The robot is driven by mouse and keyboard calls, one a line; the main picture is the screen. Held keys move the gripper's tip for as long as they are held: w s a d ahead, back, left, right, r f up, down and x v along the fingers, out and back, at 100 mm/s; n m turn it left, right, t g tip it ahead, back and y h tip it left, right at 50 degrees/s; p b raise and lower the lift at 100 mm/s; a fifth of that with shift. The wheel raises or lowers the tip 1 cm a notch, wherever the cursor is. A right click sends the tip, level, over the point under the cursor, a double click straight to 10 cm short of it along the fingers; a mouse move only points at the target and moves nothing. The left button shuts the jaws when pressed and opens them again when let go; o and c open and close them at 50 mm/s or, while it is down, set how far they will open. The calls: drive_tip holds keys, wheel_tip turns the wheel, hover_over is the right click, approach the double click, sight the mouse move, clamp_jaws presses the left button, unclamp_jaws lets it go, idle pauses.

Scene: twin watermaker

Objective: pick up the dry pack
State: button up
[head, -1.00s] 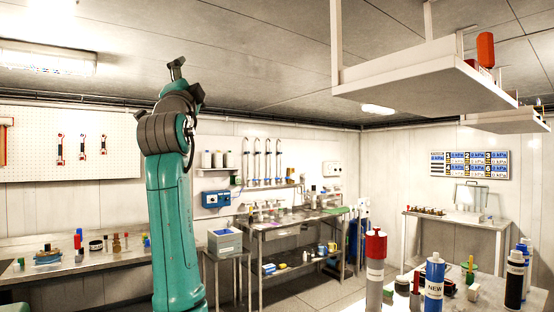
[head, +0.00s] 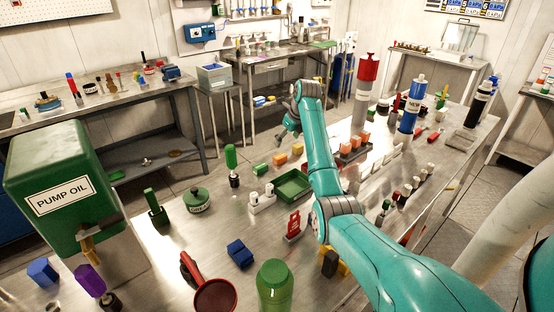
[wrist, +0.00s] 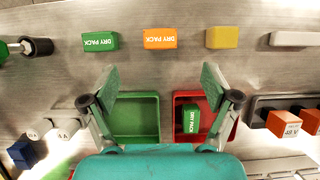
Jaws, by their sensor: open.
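A green block labelled DRY PACK (wrist: 100,41) and an orange block labelled DRY PACK (wrist: 160,39) lie on the metal bench in the wrist view. In the head view the green one (head: 260,169) and the orange one (head: 280,158) lie near the bench's far edge. Another green DRY PACK (wrist: 191,119) lies in a red tray (wrist: 179,97), beside an empty green tray (wrist: 135,118). My gripper (wrist: 160,80) is open and empty above the bench. In the wrist view its fingertips are below the orange pack in the picture. The gripper also shows in the head view (head: 289,132).
A yellow block (wrist: 222,37) and a pale block (wrist: 275,39) continue the row. A rack with orange-topped items (head: 354,148) and a tall red-topped cylinder (head: 364,100) stand to the right. A PUMP OIL tank (head: 60,180) stands left.

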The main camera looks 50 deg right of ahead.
sight(281, 156)
drive_tip(key=x, duration=1)
drive_tip(key=shift+f, duration=0.45)
drive_tip(key=c, duration=1.2)
